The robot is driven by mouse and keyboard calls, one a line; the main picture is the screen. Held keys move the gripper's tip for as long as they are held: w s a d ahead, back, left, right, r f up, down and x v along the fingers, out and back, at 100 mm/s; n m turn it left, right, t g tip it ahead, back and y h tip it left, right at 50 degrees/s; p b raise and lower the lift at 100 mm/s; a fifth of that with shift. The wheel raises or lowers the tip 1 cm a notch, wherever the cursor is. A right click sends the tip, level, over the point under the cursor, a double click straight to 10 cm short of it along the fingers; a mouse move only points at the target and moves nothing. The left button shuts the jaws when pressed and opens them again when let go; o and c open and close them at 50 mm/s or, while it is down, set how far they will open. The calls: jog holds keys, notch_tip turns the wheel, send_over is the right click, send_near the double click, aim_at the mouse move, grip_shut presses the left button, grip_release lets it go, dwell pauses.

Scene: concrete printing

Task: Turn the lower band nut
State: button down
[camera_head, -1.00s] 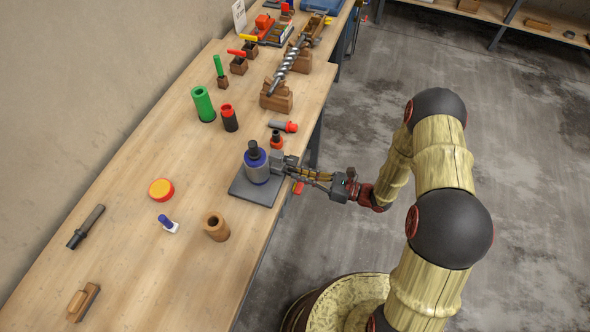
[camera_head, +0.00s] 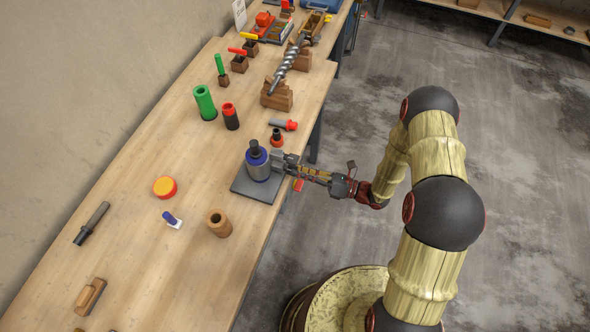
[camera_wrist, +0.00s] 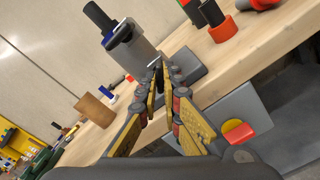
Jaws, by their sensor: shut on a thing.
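A grey cylinder with blue bands and a black top (camera_head: 257,167) stands upright on a dark grey plate (camera_head: 243,188) near the bench's right edge. It also shows in the wrist view (camera_wrist: 133,58), where a blue band rings its upper part. A grey block juts from its right side towards my gripper (camera_head: 293,166). In the wrist view my gripper (camera_wrist: 163,66) reaches to the cylinder's side low down, its two fingers close together at the tips. It is shut on the lower band nut, which is mostly hidden between the fingertips.
A black-and-red piece (camera_head: 277,139) and a grey-and-red tool (camera_head: 285,125) lie close behind the plate. A brown hollow cylinder (camera_head: 219,224) stands in front. A red piece (camera_head: 298,185) hangs by the bench edge below my gripper.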

jog(key=m+p, duration=0.2)
jog(key=m, duration=0.3)
dwell(0.3)
jog(key=c, duration=2)
grip_release()
jog(key=shift+c, duration=0.2)
jog(key=shift+d, duration=0.1)
jog(key=shift+v, duration=2.2)
